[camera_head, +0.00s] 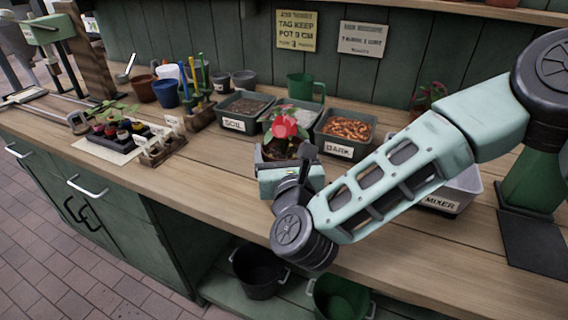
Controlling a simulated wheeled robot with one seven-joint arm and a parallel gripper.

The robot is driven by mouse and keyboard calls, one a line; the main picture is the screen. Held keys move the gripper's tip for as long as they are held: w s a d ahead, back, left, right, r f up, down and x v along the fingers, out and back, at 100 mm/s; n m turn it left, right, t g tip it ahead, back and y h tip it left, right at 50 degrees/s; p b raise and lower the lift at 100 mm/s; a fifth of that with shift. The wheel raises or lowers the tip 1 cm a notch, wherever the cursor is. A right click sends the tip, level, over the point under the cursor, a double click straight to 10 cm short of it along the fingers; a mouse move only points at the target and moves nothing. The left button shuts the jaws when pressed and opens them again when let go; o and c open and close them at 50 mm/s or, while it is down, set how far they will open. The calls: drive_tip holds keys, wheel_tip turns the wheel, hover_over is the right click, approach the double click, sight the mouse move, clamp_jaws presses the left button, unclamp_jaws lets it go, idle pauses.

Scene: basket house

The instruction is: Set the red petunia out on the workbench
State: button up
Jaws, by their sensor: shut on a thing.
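The red petunia (284,127) has a red bloom over green leaves in a small dark pot (264,154). It is upright, over the middle of the workbench (220,165), in front of the soil and bark bins. My gripper (287,165) is shut on the petunia's pot, reaching in from the right. The gripper body and wrist hide the lower part of the pot. I cannot tell whether the pot's base touches the wood.
Bins marked soil (242,109) and bark (344,133) stand behind the petunia. A mixer bin (455,190) is at right, partly behind my arm. A dark tray of seedlings (112,136) and a wooden rack (163,149) are at left. Bare wood lies between rack and petunia.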

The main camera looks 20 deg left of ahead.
drive_tip(key=shift+f, duration=1.55)
drive_tip(key=shift+f, duration=0.2)
drive_tip(key=o, duration=1)
drive_tip(key=shift+r, duration=0.1)
drive_tip(key=shift+r, duration=0.2)
drive_tip(key=v, duration=0.5)
drive_tip(key=b+v, duration=0.1)
drive_tip(key=v, duration=0.4)
drive_tip(key=shift+s+d+f, duration=0.15)
drive_tip(key=shift+s+f, duration=0.1)
drive_tip(key=shift+s, duration=0.1)
drive_tip(key=shift+s+d+r+b, duration=0.1)
drive_tip(key=shift+s+d+b, duration=0.25)
drive_tip(key=shift+s, duration=0.25)
